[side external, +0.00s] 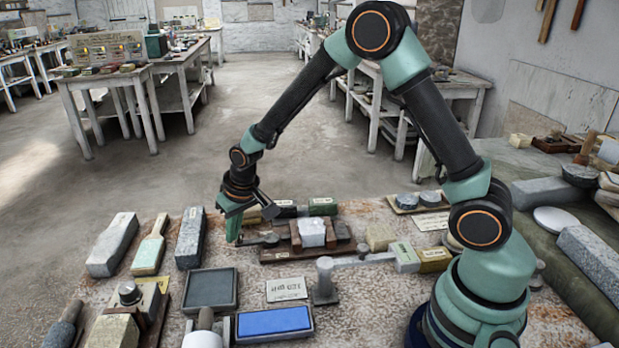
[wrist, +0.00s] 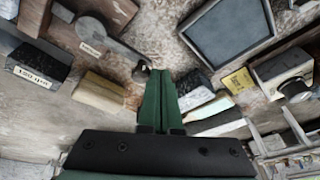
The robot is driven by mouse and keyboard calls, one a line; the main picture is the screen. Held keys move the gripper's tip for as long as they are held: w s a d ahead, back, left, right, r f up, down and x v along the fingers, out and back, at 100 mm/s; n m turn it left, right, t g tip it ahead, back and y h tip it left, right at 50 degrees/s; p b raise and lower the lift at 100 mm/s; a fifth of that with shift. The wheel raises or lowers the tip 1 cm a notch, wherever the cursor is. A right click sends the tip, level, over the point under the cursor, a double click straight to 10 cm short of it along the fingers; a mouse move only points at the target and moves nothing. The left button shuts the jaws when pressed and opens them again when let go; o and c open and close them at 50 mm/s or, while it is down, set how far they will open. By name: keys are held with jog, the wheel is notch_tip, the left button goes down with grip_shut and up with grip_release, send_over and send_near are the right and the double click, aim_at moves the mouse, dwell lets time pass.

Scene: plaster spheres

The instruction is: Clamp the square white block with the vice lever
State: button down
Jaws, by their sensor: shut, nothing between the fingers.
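The square white block (side external: 312,232) sits between the brown jaws of a wooden vice (side external: 284,254) in the side view. Whether the jaws press on it I cannot tell. The grey vice lever (side external: 262,240) sticks out on the left side of the vice. In the wrist view the lever (wrist: 115,46) runs from a round pivot to a small dark knob (wrist: 141,72). My gripper (side external: 236,241) is shut and empty, pointing down near the lever's free end. In the wrist view its green fingertips (wrist: 160,76) are just right of the knob; contact is unclear.
A dark grey tray (side external: 210,290) and a blue stone (side external: 274,322) lie in front. A grey post with an arm (side external: 325,280) stands before the vice. Free room is narrow.

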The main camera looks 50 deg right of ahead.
jog(key=s+a, duration=0.1)
jog(key=s+a+r, duration=0.1)
jog(key=a, duration=0.1)
jog(key=shift+s+a, duration=0.1)
jog(key=shift+s, duration=0.2)
notch_tip(320, 180, up, 9)
jog(key=s+a, duration=0.1)
jog(key=a, duration=0.1)
jog(key=shift+s, duration=0.4)
jog(key=s+d+r+t, duration=0.1)
jog(key=s+d+r, duration=0.3)
jog(key=s, duration=0.3)
jog(key=s+d+r+n+t, duration=0.1)
jog(key=s+d+r, duration=0.4)
jog(key=s, duration=0.3)
jog(key=shift+d+r, duration=0.25)
jog(key=shift+d, duration=0.65)
